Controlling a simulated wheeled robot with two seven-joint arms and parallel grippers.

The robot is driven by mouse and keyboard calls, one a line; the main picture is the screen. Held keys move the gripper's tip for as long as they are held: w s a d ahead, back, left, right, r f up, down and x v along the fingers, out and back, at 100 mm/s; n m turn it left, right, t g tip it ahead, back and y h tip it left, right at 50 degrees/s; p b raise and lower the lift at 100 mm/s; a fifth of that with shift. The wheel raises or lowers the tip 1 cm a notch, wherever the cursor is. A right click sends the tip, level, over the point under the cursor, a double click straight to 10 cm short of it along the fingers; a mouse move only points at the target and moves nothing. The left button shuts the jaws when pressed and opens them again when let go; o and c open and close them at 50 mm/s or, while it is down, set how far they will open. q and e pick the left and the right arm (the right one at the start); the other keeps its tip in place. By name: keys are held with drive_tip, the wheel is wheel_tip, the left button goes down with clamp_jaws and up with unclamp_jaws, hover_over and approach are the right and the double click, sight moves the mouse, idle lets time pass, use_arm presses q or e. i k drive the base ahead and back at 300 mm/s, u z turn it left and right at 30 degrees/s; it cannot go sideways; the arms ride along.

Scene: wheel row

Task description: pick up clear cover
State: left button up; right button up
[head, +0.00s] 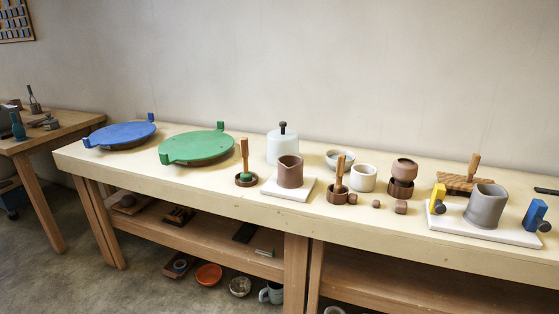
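The clear cover (282,148) is a pale, translucent dome with a dark knob on top. It stands upright toward the back of the long table, left of its middle. A brown pitcher (290,172) stands in front of it on a white board and hides part of its lower right side. I cannot make out whether anything is under the cover. Neither of my grippers shows in the head view.
Blue (120,134) and green (196,147) discs lie left on the table (350,218). A wooden-handled tool (245,163) stands left of the cover. Bowls, cups and a grey pitcher (486,205) stand to the right. The wall is close behind.

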sight(281, 142)
drive_tip(key=u, duration=0.75)
drive_tip(key=i, duration=0.4)
drive_tip(key=u, duration=0.1)
